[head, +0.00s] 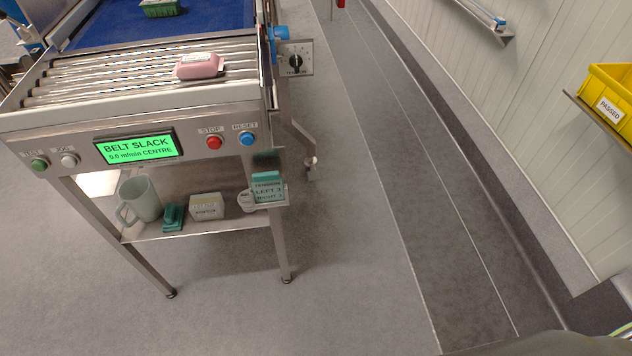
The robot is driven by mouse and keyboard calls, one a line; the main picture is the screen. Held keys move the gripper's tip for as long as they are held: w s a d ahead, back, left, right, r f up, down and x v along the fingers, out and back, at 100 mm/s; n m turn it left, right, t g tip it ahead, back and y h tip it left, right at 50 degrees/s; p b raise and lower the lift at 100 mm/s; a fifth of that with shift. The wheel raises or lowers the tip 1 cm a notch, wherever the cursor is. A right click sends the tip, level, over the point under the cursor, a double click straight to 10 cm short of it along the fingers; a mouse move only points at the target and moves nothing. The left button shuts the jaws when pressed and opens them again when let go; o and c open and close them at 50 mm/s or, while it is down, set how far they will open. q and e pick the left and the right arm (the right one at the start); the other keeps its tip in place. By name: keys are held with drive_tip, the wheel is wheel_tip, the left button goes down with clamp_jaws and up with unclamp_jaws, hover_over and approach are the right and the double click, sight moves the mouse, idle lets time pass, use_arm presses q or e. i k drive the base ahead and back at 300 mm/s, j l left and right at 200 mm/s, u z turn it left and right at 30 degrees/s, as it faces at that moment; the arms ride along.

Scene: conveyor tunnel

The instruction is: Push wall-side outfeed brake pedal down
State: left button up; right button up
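The conveyor's outfeed end (150,115) stands at the upper left, with steel rollers and a blue belt. On its wall side, a slanted steel arm (298,135) runs down to a small bracket-like part (311,168) just above the floor. This may be the brake pedal, but it is too small to tell for sure or to judge whether it is up or down. The green display (138,147) reads BELT SLACK, 0.0 m/min CENTRE. Neither of my grippers is in view.
A pink pack (199,66) lies on the rollers. A lower shelf (190,231) holds a grey mug (140,199) and small items. A black-knob box (294,60) juts from the wall side. A yellow bin (610,90) is at the right wall. The floor aisle between is clear.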

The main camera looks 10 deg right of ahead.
sight(314, 175)
drive_tip(key=i+l+u, duration=0.1)
drive_tip(key=u, duration=0.25)
drive_tip(key=i+l+u, duration=0.15)
drive_tip(key=u, duration=0.2)
drive_tip(key=i+l+u, duration=0.15)
drive_tip(key=u, duration=0.2)
drive_tip(key=i+l, duration=0.2)
drive_tip(key=l, duration=0.15)
drive_tip(key=i+l+u, duration=0.15)
drive_tip(key=l, duration=0.25)
drive_tip(key=i+l, duration=0.2)
drive_tip(key=l, duration=0.15)
drive_tip(key=i+l+u, duration=0.15)
drive_tip(key=l, duration=0.25)
